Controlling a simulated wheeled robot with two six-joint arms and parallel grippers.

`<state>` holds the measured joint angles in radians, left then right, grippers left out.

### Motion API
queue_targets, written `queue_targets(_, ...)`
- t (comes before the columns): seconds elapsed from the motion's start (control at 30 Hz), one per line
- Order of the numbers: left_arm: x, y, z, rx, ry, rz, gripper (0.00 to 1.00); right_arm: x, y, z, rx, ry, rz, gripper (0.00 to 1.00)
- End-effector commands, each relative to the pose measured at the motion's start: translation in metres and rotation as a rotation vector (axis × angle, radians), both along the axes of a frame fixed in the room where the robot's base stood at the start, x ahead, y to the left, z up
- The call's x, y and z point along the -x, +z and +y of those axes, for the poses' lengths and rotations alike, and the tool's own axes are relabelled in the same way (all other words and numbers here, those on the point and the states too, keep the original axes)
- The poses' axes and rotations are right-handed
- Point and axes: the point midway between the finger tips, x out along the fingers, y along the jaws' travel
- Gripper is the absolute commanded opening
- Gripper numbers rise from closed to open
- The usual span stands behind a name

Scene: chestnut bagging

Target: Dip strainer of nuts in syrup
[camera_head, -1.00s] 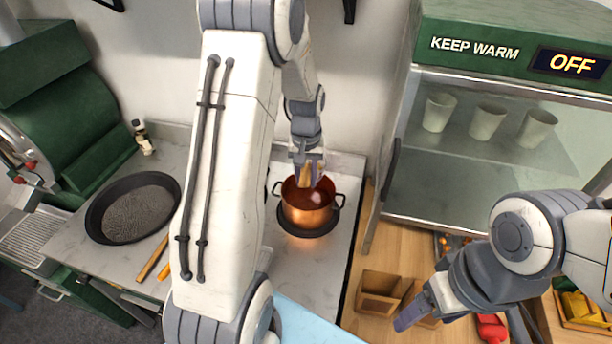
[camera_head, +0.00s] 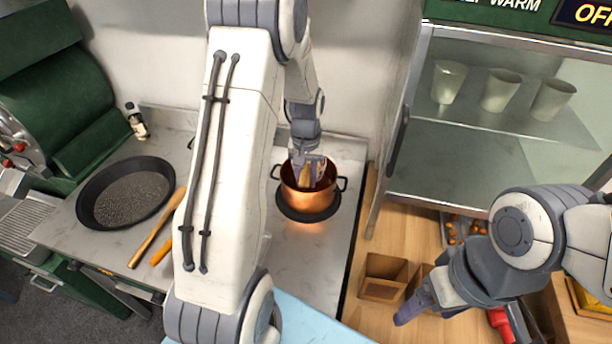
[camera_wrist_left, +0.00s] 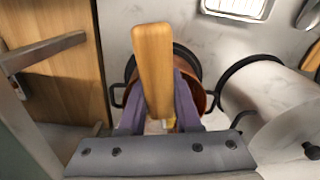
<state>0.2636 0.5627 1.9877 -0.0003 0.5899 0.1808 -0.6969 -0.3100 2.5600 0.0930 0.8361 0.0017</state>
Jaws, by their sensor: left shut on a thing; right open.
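A copper pot (camera_head: 308,200) with two dark handles sits on a round dark burner on the counter. My left gripper (camera_head: 309,180) points down at the pot's mouth, its fingers inside the rim. In the left wrist view the left gripper (camera_wrist_left: 158,118) is shut on a wooden handle (camera_wrist_left: 153,65). What lies below the handle, the strainer's bowl, the nuts and the syrup, is mostly hidden by the fingers and the pot wall. My right gripper (camera_head: 408,310) is open and empty above the wooden counter at the lower right.
A dark pan (camera_head: 88,200) stands on the left counter, with a wooden utensil (camera_head: 157,228) beside it. A small bottle (camera_head: 136,121) stands behind. A warming cabinet with several cups (camera_head: 499,92) is at the right. A wooden box (camera_head: 382,278) and a red object (camera_head: 500,322) lie near my right gripper.

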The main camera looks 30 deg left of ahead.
Motion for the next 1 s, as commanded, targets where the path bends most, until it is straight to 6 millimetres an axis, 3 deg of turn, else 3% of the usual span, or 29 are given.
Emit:
queue_targets(0.6,0.000,-0.052,0.000,0.000,0.000,-0.001,0.00,0.000,-0.037,0.000,0.000,0.000,0.000,0.80)
queue_targets(1.0,-0.001,-0.070,0.000,-0.001,0.000,-0.003,0.00,0.000,-0.049,0.000,0.000,0.001,0.000,0.80)
